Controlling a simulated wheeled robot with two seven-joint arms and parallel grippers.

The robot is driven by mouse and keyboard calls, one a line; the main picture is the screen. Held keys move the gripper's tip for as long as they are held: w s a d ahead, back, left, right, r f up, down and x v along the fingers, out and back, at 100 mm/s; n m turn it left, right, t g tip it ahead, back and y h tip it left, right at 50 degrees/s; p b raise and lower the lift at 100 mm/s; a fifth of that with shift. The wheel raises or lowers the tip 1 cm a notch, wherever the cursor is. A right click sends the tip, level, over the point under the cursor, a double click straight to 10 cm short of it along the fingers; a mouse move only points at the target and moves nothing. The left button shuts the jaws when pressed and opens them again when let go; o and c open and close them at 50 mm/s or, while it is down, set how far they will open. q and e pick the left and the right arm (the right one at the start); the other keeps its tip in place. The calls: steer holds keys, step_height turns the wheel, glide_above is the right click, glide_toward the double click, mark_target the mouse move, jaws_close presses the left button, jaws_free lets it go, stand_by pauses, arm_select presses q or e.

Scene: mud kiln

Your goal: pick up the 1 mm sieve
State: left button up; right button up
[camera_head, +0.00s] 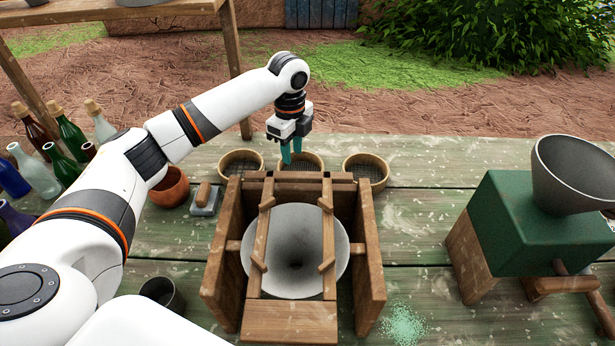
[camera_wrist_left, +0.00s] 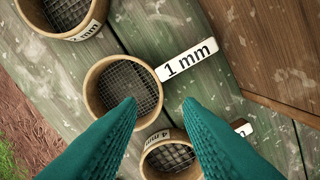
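The 1 mm sieve (camera_wrist_left: 88,92) is a round, light wooden ring with a dark mesh, and a white "1 mm" label (camera_wrist_left: 187,60) sits at its side in the left wrist view. In the head view it appears to be the middle sieve (camera_head: 315,159) of three, partly hidden by my gripper and the wooden frame. My left gripper (camera_head: 291,153) points down above it with its teal fingers apart and empty. In the left wrist view one fingertip of the gripper (camera_wrist_left: 160,102) overlaps the sieve's mesh and the other lies outside its ring. My right gripper is not in view.
Two similar sieves stand at either side, left (camera_head: 224,165) and right (camera_head: 383,175). A wooden frame with a grey funnel (camera_head: 331,232) is close in front. Bottles (camera_head: 70,137) and a clay pot (camera_head: 170,187) are left; a green mill (camera_head: 530,215) is right.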

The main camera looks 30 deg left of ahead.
arm_select(q)
glide_above(290, 181)
steer(key=f, duration=0.6)
steer(key=shift+d+p, duration=0.4)
steer(key=shift+w+f, duration=0.1)
steer(key=shift+f, duration=0.55)
steer(key=f, duration=0.3)
steer(key=shift+a+f+p, duration=0.25)
steer(key=shift+a+p, duration=0.15)
steer(key=shift+f, duration=0.6)
jaws_close()
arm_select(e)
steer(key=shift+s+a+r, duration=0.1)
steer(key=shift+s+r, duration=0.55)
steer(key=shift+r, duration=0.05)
